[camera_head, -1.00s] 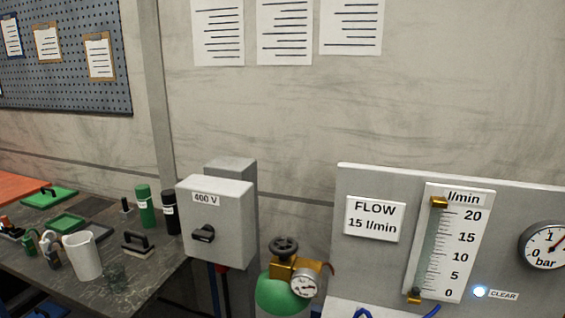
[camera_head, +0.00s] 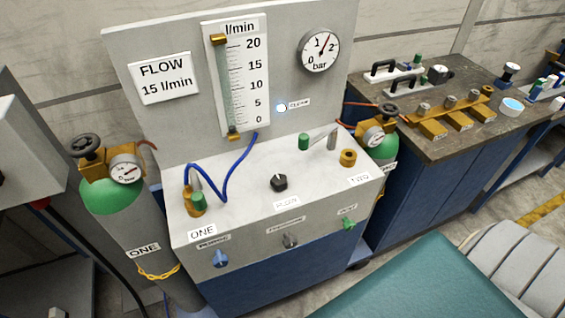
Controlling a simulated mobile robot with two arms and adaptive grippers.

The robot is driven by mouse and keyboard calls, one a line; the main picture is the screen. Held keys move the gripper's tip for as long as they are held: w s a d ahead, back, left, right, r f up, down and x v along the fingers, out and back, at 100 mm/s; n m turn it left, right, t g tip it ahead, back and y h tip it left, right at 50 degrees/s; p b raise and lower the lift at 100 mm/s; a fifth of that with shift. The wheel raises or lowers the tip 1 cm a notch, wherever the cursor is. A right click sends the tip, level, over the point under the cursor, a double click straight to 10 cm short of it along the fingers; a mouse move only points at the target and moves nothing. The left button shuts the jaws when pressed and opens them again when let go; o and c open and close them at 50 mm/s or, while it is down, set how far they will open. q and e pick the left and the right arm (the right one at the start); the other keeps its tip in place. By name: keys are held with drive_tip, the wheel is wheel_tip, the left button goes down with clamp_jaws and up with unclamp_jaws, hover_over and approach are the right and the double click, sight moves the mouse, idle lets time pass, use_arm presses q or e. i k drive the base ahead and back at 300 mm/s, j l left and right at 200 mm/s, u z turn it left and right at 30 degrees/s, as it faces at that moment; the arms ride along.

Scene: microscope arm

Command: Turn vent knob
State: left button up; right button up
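A grey panel unit with a blue lower front (camera_head: 270,277) stands in the middle of the head view. Its front face carries a blue knob (camera_head: 221,258) at left, a grey knob (camera_head: 290,241) in the middle and a small green knob (camera_head: 349,224) at right. The small label (camera_head: 347,210) above the green knob seems to read VENT, but it is blurred. A black knob (camera_head: 279,183) sits on the top face. Nothing touches the knobs. Neither of my grippers is in view.
Green gas cylinders stand at the left (camera_head: 112,195) and right (camera_head: 381,146) of the unit. A blue hose (camera_head: 227,186) loops over its top. A teal padded surface (camera_head: 420,285) lies in front at right. A workbench (camera_head: 445,76) stands behind right.

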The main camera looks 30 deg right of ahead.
sight(348, 225)
drive_tip(key=z, duration=0.85)
